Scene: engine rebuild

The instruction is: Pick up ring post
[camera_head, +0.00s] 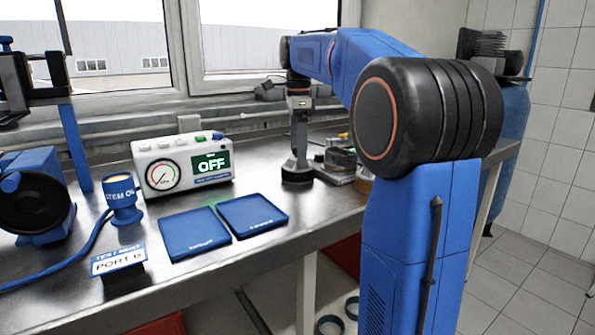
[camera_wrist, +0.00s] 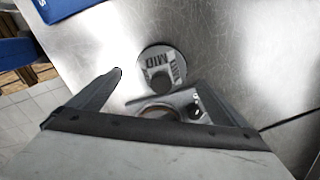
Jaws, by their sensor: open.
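A round base with a dark upright post and a label ending in "MID" stands on the steel bench in the wrist view (camera_wrist: 161,66); I take it to be the ring post. In the head view a dark round base (camera_head: 297,176) shows under the end of my arm. My gripper (camera_wrist: 156,80) is open and empty, with its fingers spread apart on either side of the post, pointing down. In the head view my gripper (camera_head: 297,160) is over that base. I cannot tell how much height separates them.
Metal parts (camera_head: 342,160) stand close to the right of my gripper. Two blue trays (camera_head: 194,232) (camera_head: 252,214) lie on the bench to the left. A gauge box reading OFF (camera_head: 183,163), a blue cup (camera_head: 123,200) and a PORT sign (camera_head: 118,260) stand farther left.

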